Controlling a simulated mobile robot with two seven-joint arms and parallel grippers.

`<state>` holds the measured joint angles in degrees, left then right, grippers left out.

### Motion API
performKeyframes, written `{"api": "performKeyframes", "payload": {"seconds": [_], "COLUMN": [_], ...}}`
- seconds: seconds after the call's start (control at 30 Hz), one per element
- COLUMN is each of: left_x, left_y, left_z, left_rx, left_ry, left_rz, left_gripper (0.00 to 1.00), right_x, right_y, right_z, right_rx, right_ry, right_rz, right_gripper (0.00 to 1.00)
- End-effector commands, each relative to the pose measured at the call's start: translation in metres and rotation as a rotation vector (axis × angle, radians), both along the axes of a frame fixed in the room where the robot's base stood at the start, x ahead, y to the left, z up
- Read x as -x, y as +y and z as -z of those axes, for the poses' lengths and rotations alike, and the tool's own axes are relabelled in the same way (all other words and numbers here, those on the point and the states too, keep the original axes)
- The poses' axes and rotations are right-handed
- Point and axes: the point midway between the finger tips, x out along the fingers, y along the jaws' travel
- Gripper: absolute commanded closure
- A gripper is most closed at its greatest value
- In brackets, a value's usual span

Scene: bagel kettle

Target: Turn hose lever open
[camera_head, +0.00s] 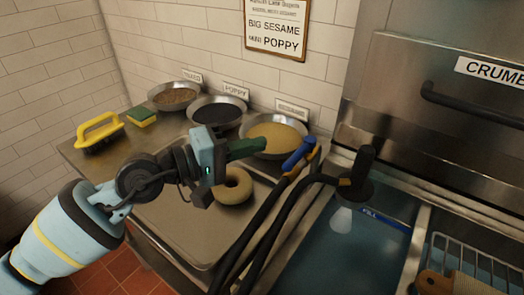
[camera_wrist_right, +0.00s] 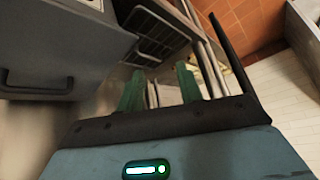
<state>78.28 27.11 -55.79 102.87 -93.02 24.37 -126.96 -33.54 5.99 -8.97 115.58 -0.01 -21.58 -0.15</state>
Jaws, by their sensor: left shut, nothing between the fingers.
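The hose lever (camera_head: 298,155) is a blue handle on the brass-coloured fitting of a black hose, right of centre in the head view. My left gripper (camera_head: 262,145) is shut with empty green fingers, pointing right toward the lever. A small gap shows between its fingertips and the blue handle in the picture. The lever does not show in that view.
A bagel (camera_head: 233,186) lies on the metal counter (camera_head: 175,228) under my left gripper. Bowls of yellow sesame (camera_head: 275,136), poppy (camera_head: 217,112) and brown topping (camera_head: 174,96) stand behind. A yellow brush (camera_head: 98,133) and sponge (camera_head: 142,117) are left. Black hoses (camera_head: 262,225) cross the front.

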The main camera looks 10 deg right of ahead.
Motion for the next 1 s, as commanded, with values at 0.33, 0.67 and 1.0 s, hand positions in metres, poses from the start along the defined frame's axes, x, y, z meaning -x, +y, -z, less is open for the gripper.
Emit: {"api": "performKeyframes", "payload": {"seconds": [0.33,0.67,1.0], "left_x": [0.036,0.049,0.049], "left_y": [0.058,0.077,0.077], "left_z": [0.0,-0.003,-0.004], "left_rx": [-0.004,-0.003,-0.002], "left_ry": [0.001,0.0,0.0], "left_rz": [-0.004,-0.003,-0.004], "left_gripper": [1.0,1.0,1.0], "right_x": [0.0,0.002,0.0], "right_y": [-0.001,-0.001,-0.001], "right_z": [0.008,0.014,0.013], "right_rx": [0.0,0.001,0.001], "right_ry": [0.003,0.01,0.005], "right_rz": [-0.002,-0.001,-0.002], "right_gripper": [0.64,0.64,0.64]}}
